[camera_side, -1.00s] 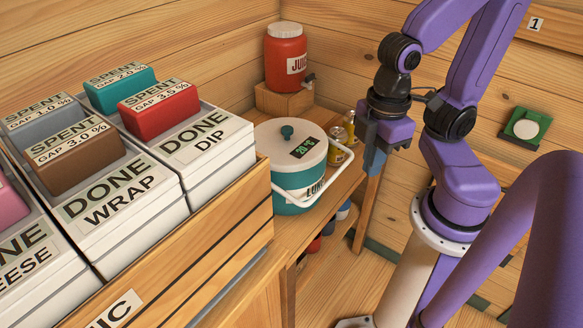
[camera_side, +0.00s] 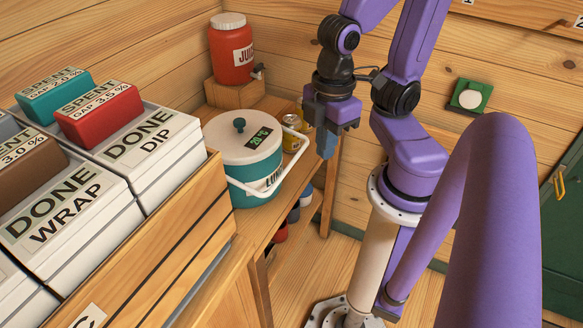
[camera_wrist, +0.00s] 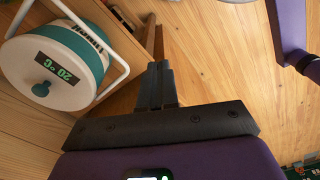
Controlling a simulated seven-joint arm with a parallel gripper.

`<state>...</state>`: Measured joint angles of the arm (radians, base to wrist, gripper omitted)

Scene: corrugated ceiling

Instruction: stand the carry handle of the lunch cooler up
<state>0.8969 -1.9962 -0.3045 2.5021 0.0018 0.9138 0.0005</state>
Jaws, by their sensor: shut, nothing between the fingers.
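The lunch cooler (camera_side: 257,180) is a teal and white drum with a white lid, a teal knob and a "20°C" display. It stands on the wooden bench and also shows at the left of the wrist view (camera_wrist: 93,52). Its white carry handle (camera_side: 296,160) is folded down and juts out from the cooler's side towards my gripper; it also shows in the wrist view (camera_wrist: 106,30). My gripper (camera_side: 326,154) points down, just right of the handle in the side view. Its dark fingers (camera_wrist: 159,66) are shut and empty, apart from the handle in the wrist view.
A red juice jug (camera_side: 231,55) stands on a wooden block behind the cooler. Yellow cans (camera_side: 291,138) stand close behind the handle. A wooden crate (camera_side: 190,235) with labelled white boxes is left of the cooler. Open floor lies right of the bench.

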